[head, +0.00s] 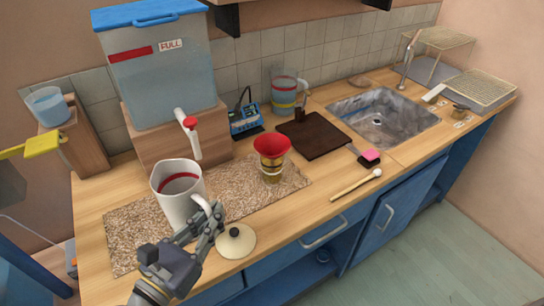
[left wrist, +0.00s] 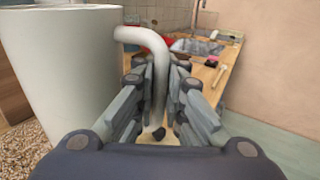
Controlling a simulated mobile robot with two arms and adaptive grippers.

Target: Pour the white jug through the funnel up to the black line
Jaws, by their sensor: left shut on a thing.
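The white jug (head: 172,205) stands upright on the speckled mat, at the left of the counter, with a red line inside near its rim. It also fills the left of the left wrist view (left wrist: 65,70). My left gripper (head: 210,214) is shut on the jug's handle (left wrist: 160,72), its fingers on both sides of it. The red funnel (head: 272,146) sits on top of a small amber vessel (head: 271,172) with dark bands, to the right of the jug. Which band is the black line cannot be told. My right gripper is out of view.
A round cream lid (head: 236,242) lies near the front edge beside my gripper. A big water tank (head: 160,75) with a red-topped tap (head: 190,125) stands behind the jug. A mallet (head: 355,185), dark board (head: 314,136), measuring jug (head: 285,90) and sink (head: 385,115) are to the right.

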